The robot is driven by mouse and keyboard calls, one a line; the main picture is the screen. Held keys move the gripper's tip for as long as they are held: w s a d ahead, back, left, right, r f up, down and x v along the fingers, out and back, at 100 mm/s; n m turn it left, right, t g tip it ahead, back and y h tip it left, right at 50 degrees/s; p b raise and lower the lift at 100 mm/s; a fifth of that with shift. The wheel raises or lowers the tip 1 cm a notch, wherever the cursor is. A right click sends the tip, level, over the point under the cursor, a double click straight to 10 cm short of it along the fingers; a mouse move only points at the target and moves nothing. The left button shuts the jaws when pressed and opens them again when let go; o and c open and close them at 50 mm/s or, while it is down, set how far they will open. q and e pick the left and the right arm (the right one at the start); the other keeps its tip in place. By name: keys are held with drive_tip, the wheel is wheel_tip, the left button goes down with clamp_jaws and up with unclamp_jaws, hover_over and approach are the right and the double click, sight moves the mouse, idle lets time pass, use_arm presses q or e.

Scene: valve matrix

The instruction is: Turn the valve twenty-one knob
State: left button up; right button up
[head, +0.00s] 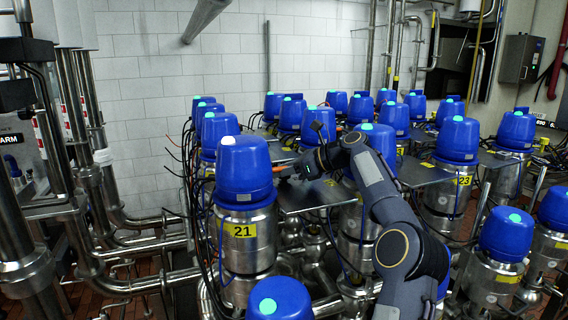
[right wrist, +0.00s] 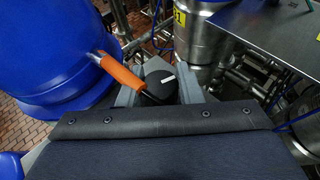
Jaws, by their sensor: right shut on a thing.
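Valve twenty-one is a steel body with a yellow 21 label (head: 240,231) and a blue head (head: 244,170) topped by a pale light. Its orange knob (head: 280,168) sticks out of the head's right side. In the right wrist view the orange knob (right wrist: 121,71) runs from the blue head (right wrist: 50,50) towards my grey fingers. My right gripper (head: 292,171) is at the knob from the right and is shut on it. A black part with a white mark (right wrist: 160,88) sits between the fingers; its join to the orange part is unclear. My left gripper is out of view.
Several similar blue-headed valves stand in rows behind and right, including valve 23 (head: 463,181). Another blue head (head: 279,299) is close in front. A grey flat plate (head: 305,197) lies under my right forearm. Steel pipes (head: 130,285) and thin cables crowd the left.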

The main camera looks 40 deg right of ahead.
drive_tip(key=o, duration=1)
drive_tip(key=shift+v, duration=3.95)
